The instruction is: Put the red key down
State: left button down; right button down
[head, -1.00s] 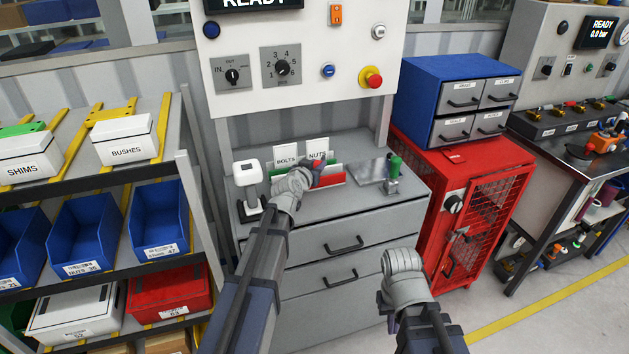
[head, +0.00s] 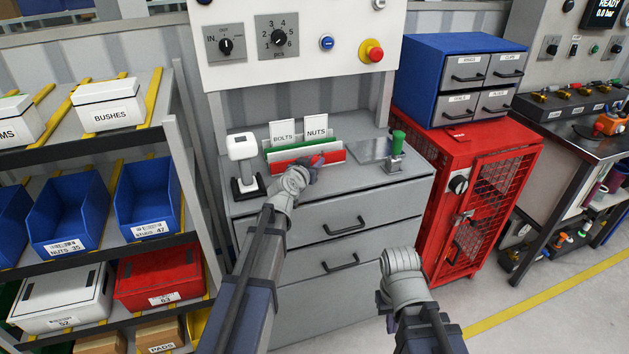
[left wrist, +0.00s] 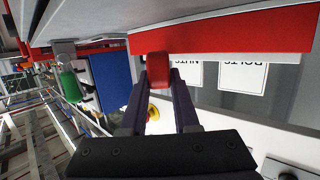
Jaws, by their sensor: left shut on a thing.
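The red key (head: 318,160) is small and shows at the tip of my left gripper (head: 312,168) in the head view. In the left wrist view the key (left wrist: 158,70) is a red block between the two dark fingers of the left gripper (left wrist: 157,88), which is shut on it. The gripper is just in front of the card rack on the grey drawer bench (head: 350,197). I cannot tell whether the key touches anything. My right gripper's wrist (head: 402,265) is low in front of the drawers; its fingers are hidden.
The rack (head: 334,157) has a red front and holds BOLTS and NUTS cards. A white device (head: 243,150) stands to its left. A metal plate (head: 368,150) and a green-topped fixture (head: 397,145) stand to its right. A red cabinet (head: 445,165) adjoins the bench.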

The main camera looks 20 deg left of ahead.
pick_arm(q)
jog(key=shift+f, duration=0.1)
notch_tip(320, 180, down, 4)
jog(key=b, duration=0.3)
jog(key=shift+r, duration=0.2)
jog(key=shift+f+b, duration=0.15)
jog(key=shift+b, duration=0.25)
jog(key=c, duration=0.7)
grip_release()
jog(key=shift+o, duration=0.2)
jog(key=shift+s+r+p, duration=0.15)
jog(key=shift+r+p, duration=0.15)
jog(key=p+v, duration=0.2)
jog(key=v, duration=0.9)
jog(key=shift+s, duration=0.4)
